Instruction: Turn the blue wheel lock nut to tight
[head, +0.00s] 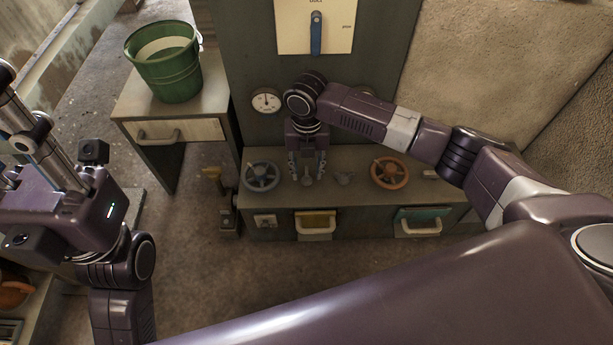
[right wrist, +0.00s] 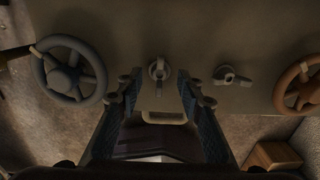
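The blue wheel (head: 261,176) is a spoked handwheel on the left of the low cabinet top; it also shows at the left of the right wrist view (right wrist: 68,70). A small metal nut with a wing-like handle (right wrist: 158,70) sits to its right. My right gripper (head: 307,170) points down over the cabinet top, right of the blue wheel. Its fingers (right wrist: 158,84) are open, one on each side of that nut in the wrist view, with no visible contact. The nut is mostly hidden by the gripper in the head view. My left gripper's fingers cannot be made out.
A second winged nut (head: 345,178) and an orange wheel (head: 390,172) stand further right on the cabinet top. A panel with a blue pointer (head: 316,33) and a gauge (head: 266,101) are behind. A green bucket (head: 167,62) stands on a side cabinet at left.

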